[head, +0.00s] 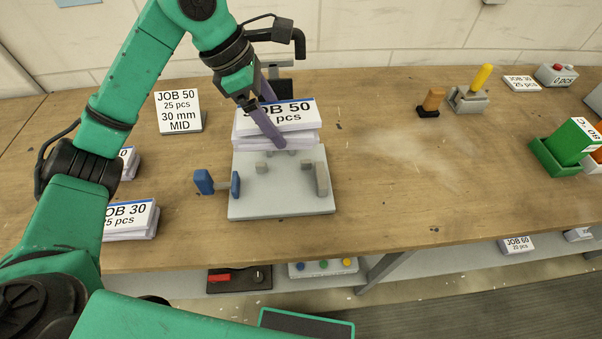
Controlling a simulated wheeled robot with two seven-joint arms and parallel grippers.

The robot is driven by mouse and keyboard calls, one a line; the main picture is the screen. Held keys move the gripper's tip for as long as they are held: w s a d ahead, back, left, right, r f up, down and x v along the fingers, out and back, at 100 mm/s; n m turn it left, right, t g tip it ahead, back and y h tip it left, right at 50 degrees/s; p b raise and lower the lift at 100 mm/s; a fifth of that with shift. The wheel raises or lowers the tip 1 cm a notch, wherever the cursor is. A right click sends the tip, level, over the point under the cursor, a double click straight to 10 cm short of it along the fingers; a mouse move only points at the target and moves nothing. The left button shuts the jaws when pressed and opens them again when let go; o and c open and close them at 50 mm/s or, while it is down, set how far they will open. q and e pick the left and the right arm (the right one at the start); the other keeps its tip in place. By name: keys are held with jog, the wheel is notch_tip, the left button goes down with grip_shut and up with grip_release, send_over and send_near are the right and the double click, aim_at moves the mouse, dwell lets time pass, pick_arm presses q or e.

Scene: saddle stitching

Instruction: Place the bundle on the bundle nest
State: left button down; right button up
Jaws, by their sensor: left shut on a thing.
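The bundle (300,117) is a stack of white sheets with a top label reading JOB 50. My left gripper (272,132) is shut on it, with a purple finger lying across the label. The bundle appears over the back part of the bundle nest (280,198), a light grey plate with small grey blocks and a blue stop and knob on its left. I cannot tell whether the bundle touches the nest or hangs above it. Part of the nest's back edge is hidden by the bundle. My right gripper is not in view.
A JOB 50, 30 mm MID sign (178,110) stands left of the nest. A JOB 30 bundle (130,218) lies at the front left. An orange-handled tool (432,101), a yellow-handled tool (478,84) and a green holder (562,148) stand right. The table between is clear.

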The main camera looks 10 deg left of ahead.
pick_arm(q)
jog(key=f+p, duration=0.1)
jog(key=f, duration=0.4)
jog(key=f+p, duration=0.1)
jog(key=f, duration=0.5)
jog(key=f+p, duration=0.1)
jog(key=f, duration=0.4)
jog(key=shift+s+a+f, duration=0.1)
jog(key=shift+a+f, duration=0.15)
jog(key=shift+a, duration=0.1)
jog(key=shift+f, duration=0.3)
jog(key=shift+d+f, duration=0.1)
jog(key=shift+f, duration=0.05)
grip_release()
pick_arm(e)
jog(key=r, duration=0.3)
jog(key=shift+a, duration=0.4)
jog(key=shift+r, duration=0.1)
